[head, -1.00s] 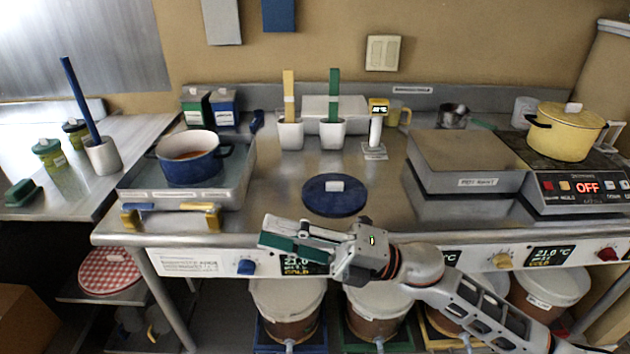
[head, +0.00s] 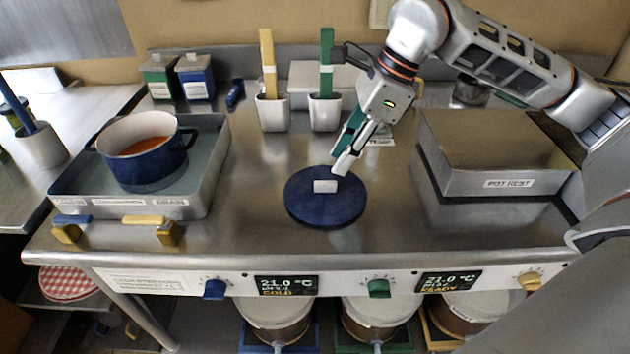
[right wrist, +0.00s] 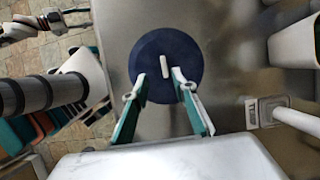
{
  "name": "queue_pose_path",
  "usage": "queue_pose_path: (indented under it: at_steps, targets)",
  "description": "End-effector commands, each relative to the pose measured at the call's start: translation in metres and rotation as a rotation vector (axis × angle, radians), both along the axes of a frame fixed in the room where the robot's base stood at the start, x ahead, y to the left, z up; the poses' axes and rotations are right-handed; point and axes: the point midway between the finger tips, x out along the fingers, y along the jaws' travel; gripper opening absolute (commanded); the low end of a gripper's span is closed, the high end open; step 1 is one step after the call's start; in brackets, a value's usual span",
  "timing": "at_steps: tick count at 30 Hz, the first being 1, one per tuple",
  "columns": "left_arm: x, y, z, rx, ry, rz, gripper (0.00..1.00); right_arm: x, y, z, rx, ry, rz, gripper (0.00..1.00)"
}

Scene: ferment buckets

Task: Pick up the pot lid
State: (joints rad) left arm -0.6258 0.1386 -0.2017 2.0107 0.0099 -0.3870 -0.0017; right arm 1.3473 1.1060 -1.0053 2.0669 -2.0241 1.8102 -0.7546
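The pot lid (head: 326,208) is a round dark blue disc lying flat on the steel counter, with a small pale block handle (head: 325,186) on top. My right gripper (head: 341,164) is above and just behind the lid, pointing down at it. In the right wrist view the gripper (right wrist: 160,81) is open, with its green and white fingers on either side of the handle (right wrist: 165,67) as seen from above. The fingers appear apart from the handle. The blue pot (head: 145,160) with orange contents stands at the left. My left gripper is not in view.
The blue pot stands on a grey tray (head: 205,185) with blue and yellow handles in front. Two white cups (head: 273,113) with yellow and green tools stand behind the lid. A box labelled pot rest (head: 495,150) is at the right. The counter around the lid is clear.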

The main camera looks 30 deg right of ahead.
Motion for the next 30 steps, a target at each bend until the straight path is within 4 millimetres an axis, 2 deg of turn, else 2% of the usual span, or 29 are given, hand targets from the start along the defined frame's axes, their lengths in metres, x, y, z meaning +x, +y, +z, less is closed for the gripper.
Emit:
queue_pose_path:
  at_steps: [3, 13, 22, 30]
  targets:
    - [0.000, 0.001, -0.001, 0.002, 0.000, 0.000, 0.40, 0.002, -0.005, -0.003, -0.020, -0.007, -0.007, 0.27]
    - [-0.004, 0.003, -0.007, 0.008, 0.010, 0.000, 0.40, 0.007, 0.005, -0.030, -0.019, -0.005, -0.008, 0.27]
    - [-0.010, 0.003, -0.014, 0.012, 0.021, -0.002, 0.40, 0.015, 0.017, -0.067, -0.017, -0.005, -0.006, 0.27]
    - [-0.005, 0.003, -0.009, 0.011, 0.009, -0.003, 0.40, 0.017, 0.019, -0.070, -0.017, -0.007, -0.008, 0.27]
